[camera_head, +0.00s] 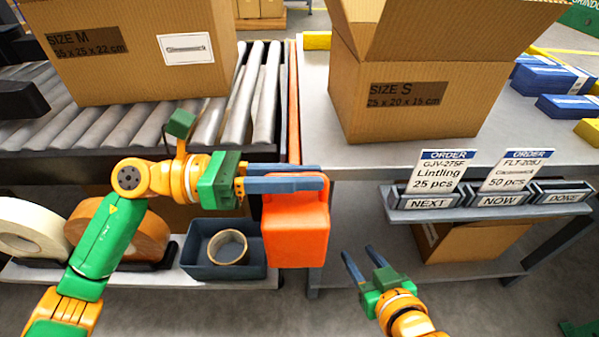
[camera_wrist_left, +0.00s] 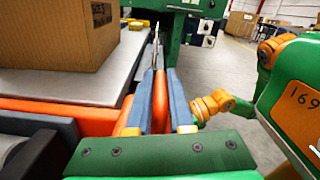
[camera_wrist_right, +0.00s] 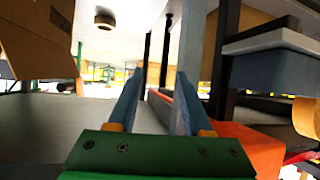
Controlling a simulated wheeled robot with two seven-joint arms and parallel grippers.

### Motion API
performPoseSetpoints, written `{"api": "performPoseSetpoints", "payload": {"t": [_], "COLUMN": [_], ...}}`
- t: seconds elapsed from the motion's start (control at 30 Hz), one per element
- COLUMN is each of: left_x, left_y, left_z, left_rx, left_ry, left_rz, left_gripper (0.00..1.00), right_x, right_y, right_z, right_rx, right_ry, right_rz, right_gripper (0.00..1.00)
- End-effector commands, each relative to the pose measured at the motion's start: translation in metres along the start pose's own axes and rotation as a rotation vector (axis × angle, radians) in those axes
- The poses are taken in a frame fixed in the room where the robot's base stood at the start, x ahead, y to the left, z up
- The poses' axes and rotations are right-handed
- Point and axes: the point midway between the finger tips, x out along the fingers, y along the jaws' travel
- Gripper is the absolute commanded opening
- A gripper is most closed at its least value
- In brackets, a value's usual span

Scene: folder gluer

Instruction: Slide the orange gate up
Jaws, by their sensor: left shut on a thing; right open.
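The orange gate (camera_head: 296,232) stands at the end of the roller conveyor, beside the grey worktable. Its broad orange block hangs at the front, and a narrow orange strip runs back along the conveyor's edge. My left gripper (camera_head: 318,183) is shut on the gate, its blue fingers across the top of the orange block. In the left wrist view the orange gate (camera_wrist_left: 159,90) shows between the fingers (camera_wrist_left: 160,100). My right gripper (camera_head: 358,256) is open and empty, low in front of the worktable, apart from the gate. It also shows open in the right wrist view (camera_wrist_right: 155,100).
A size M box (camera_head: 140,60) stands on the rollers (camera_head: 120,125). An open size S box (camera_head: 395,100) stands on the worktable (camera_head: 460,165). Order card holders (camera_head: 480,203) line its front edge. A dark bin (camera_head: 200,262) with a tape roll sits below the conveyor.

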Motion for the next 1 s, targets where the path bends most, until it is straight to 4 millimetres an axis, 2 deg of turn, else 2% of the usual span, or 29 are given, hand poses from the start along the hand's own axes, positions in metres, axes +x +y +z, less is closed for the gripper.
{"api": "performPoseSetpoints", "payload": {"t": [0.03, 0.3, 0.5, 0.7, 1.0], "left_x": [-0.001, -0.001, -0.001, -0.001, -0.001], "left_y": [-0.001, -0.005, -0.008, -0.009, -0.009], "left_z": [0.010, 0.031, 0.048, 0.053, 0.054], "left_rx": [0.004, 0.006, 0.005, 0.005, 0.006], "left_ry": [-0.009, -0.013, -0.014, -0.014, -0.017], "left_rz": [0.002, 0.004, 0.005, 0.004, 0.005], "left_gripper": [0.00, 0.00, 0.00, 0.00, 0.00], "right_x": [-0.003, -0.030, -0.053, -0.065, -0.065], "right_y": [0.001, 0.006, 0.008, 0.008, 0.008], "right_z": [0.010, 0.086, 0.131, 0.151, 0.153], "right_rx": [0.003, 0.021, 0.034, 0.040, 0.040], "right_ry": [-0.067, -0.462, -0.699, -0.800, -0.806], "right_rz": [0.003, 0.013, 0.016, 0.016, 0.016], "right_gripper": [0.50, 0.50, 0.50, 0.50, 0.50]}}
